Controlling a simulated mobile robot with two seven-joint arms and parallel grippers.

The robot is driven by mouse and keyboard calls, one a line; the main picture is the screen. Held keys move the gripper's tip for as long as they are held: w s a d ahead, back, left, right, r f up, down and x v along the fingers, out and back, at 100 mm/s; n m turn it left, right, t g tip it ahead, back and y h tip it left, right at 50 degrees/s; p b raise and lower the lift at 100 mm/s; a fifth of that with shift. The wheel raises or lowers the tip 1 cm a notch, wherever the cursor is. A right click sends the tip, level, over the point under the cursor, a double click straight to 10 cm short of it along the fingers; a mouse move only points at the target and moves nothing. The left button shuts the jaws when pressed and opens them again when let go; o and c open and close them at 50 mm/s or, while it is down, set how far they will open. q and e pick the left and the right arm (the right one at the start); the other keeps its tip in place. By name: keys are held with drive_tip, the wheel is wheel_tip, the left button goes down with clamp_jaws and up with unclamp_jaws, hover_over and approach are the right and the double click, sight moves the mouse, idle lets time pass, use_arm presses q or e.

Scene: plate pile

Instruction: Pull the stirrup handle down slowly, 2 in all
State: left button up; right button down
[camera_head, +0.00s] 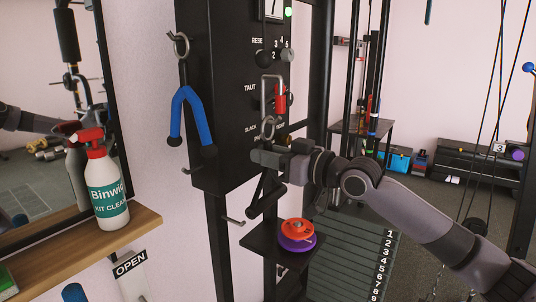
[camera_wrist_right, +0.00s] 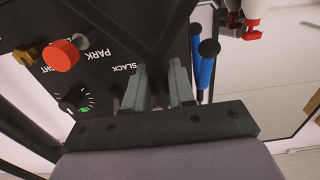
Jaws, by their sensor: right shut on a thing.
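A black, triangular stirrup handle (camera_head: 258,203) hangs below a metal ring (camera_head: 268,127) at the front of the black machine column. My right gripper (camera_head: 262,156) is at its upper part, just under the ring, and is shut on it. In the right wrist view my right gripper's two grey fingers (camera_wrist_right: 157,88) point up at the black straps of the stirrup handle (camera_wrist_right: 150,38). The exact contact is hard to make out there. My left gripper is out of view.
A blue V-shaped handle (camera_head: 185,108) hangs left. A small shelf (camera_head: 262,240) bears orange and purple discs (camera_head: 297,235). A spray bottle (camera_head: 107,190) stands on the wooden shelf (camera_head: 70,245).

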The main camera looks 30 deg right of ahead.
sight(267, 118)
drive_tip(key=shift+r, duration=0.25)
drive_tip(key=shift+r+p, duration=1.15)
drive_tip(key=shift+p, duration=0.25)
drive_tip(key=shift+r+p, duration=1.15)
drive_tip(key=shift+r, duration=0.05)
drive_tip(key=shift+r+p, duration=1.15)
drive_tip(key=shift+r, duration=0.05)
